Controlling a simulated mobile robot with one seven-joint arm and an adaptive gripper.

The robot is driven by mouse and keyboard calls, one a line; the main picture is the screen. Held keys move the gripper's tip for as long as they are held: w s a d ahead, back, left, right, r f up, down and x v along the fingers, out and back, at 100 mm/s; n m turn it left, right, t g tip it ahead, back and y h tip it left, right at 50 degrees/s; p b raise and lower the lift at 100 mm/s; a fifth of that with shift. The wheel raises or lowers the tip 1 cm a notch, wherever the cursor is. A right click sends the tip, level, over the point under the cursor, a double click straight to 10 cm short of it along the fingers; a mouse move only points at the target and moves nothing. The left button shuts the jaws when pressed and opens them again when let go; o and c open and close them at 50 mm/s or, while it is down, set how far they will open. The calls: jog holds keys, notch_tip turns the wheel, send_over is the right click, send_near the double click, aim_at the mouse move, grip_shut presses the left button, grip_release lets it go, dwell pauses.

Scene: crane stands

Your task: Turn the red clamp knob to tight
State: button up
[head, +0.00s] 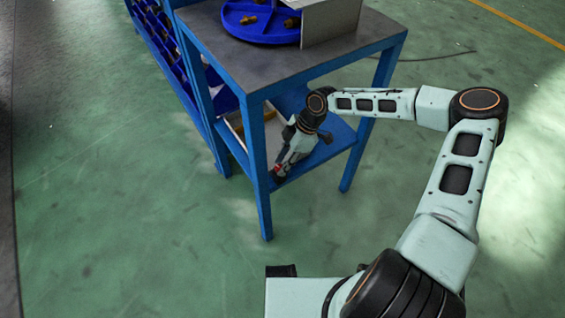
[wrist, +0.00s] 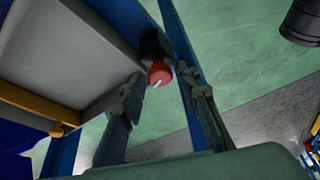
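The red clamp knob (wrist: 160,72) shows near the middle of the wrist view, on a dark mount (wrist: 153,44) beside a blue post. A short pale mark lies on its lower face. My gripper (wrist: 160,80) has its two fingers apart, one on each side of the knob, with a visible gap on both sides. Whether the fingertips reach past the knob's face is hard to tell. In the head view my gripper (head: 282,166) is low beside the blue stand, and a small bit of red shows at its fingers. The rest of the knob is hidden there.
The blue stand (head: 264,170) has a grey top holding a blue round tray (head: 250,27) and an upright grey plate (head: 331,20). A pale bin (head: 235,122) sits on its lower shelf. Blue racks stand behind left. Green floor in front is clear.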

grip_shut()
jog(key=shift+s+m, duration=0.1)
jog(key=shift+m, duration=0.3)
jog(key=shift+s+m+t+b, duration=0.1)
jog(key=shift+m+t+b, duration=0.5)
jog(key=shift+m, duration=1.3)
jog(key=shift+o, duration=1.9)
grip_release()
